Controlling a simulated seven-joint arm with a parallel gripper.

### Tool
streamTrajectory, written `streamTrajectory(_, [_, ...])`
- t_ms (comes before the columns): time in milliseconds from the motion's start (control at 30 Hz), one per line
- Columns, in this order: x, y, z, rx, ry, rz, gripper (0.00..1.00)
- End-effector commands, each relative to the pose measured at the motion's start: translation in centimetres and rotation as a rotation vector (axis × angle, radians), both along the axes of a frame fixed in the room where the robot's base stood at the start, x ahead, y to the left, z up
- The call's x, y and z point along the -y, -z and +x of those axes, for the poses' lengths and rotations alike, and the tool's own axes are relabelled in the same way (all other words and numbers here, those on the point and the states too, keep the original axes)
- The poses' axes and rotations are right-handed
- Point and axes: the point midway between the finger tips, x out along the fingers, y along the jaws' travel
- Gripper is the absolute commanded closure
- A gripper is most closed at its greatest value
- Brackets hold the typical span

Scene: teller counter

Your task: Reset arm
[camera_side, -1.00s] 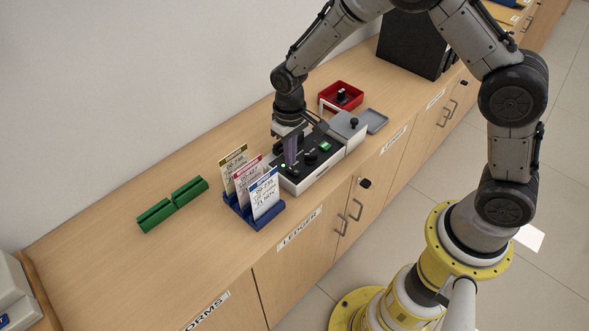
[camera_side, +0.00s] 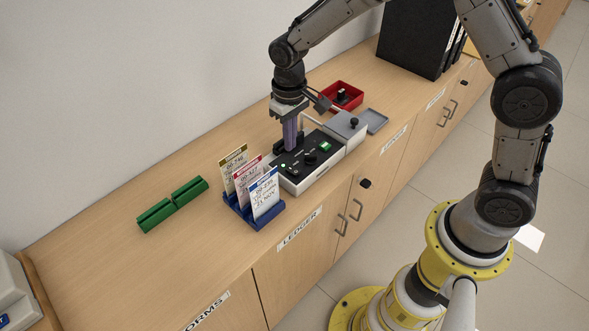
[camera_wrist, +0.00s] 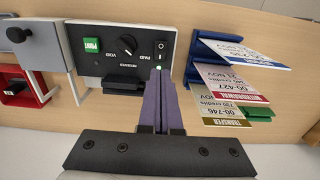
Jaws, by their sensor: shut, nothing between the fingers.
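My gripper (camera_side: 291,135) is shut and empty, its purple fingers pointing down at the back edge of the black-topped machine (camera_side: 308,158) on the counter. In the wrist view my gripper (camera_wrist: 158,88) reaches toward the machine's panel (camera_wrist: 127,48), near a rocker switch (camera_wrist: 160,50) and a lit green light. I cannot tell whether the fingertips touch it. The panel also carries a dial (camera_wrist: 127,45) and a green button (camera_wrist: 92,46).
A blue rack (camera_side: 243,213) holds three cards left of the machine. Black binders (camera_side: 412,40) stand at the back.

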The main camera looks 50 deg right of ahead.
Motion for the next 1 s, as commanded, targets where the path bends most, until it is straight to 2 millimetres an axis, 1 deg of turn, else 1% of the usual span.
streamTrajectory(133, [0.2, -0.2, 0.1, 0.005, 0.004, 0.001, 1.0])
streamTrajectory(167, [0.3, -0.6, 0.2, 0.014, 0.007, 0.002, 1.0])
streamTrajectory(200, [0.4, -1.4, 0.5, 0.033, 0.011, 0.006, 1.0])
streamTrajectory(267, [0.7, -3.3, 0.9, 0.076, 0.02, 0.013, 1.0])
streamTrajectory(333, [1.4, -6.3, 0.8, 0.135, 0.034, 0.023, 1.0])
streamTrajectory(367, [1.7, -7.7, 0.6, 0.162, 0.041, 0.026, 1.0])
streamTrajectory(400, [2.1, -9.6, 0.0, 0.198, 0.05, 0.031, 1.0])
streamTrajectory(467, [2.9, -12.3, -1.3, 0.248, 0.061, 0.037, 1.0])
streamTrajectory(500, [3.4, -14.0, -2.3, 0.279, 0.066, 0.04, 1.0])
streamTrajectory(567, [4.1, -16.1, -4.0, 0.322, 0.073, 0.043, 1.0])
streamTrajectory(600, [4.6, -17.4, -5.3, 0.349, 0.077, 0.044, 1.0])
streamTrajectory(667, [5.2, -19.1, -7.3, 0.39, 0.079, 0.044, 1.0])
streamTrajectory(700, [5.6, -20.0, -8.8, 0.415, 0.08, 0.044, 1.0])
streamTrajectory(767, [6.1, -21.1, -11.1, 0.451, 0.082, 0.042, 1.0])
streamTrajectory(800, [6.4, -21.6, -12.6, 0.471, 0.082, 0.04, 1.0])
streamTrajectory(867, [6.8, -22.2, -15.0, 0.503, 0.079, 0.036, 1.0])
streamTrajectory(900, [7.1, -22.3, -16.6, 0.521, 0.078, 0.033, 1.0])
streamTrajectory(1000, [7.5, -21.9, -20.1, 0.552, 0.067, 0.024, 1.0])
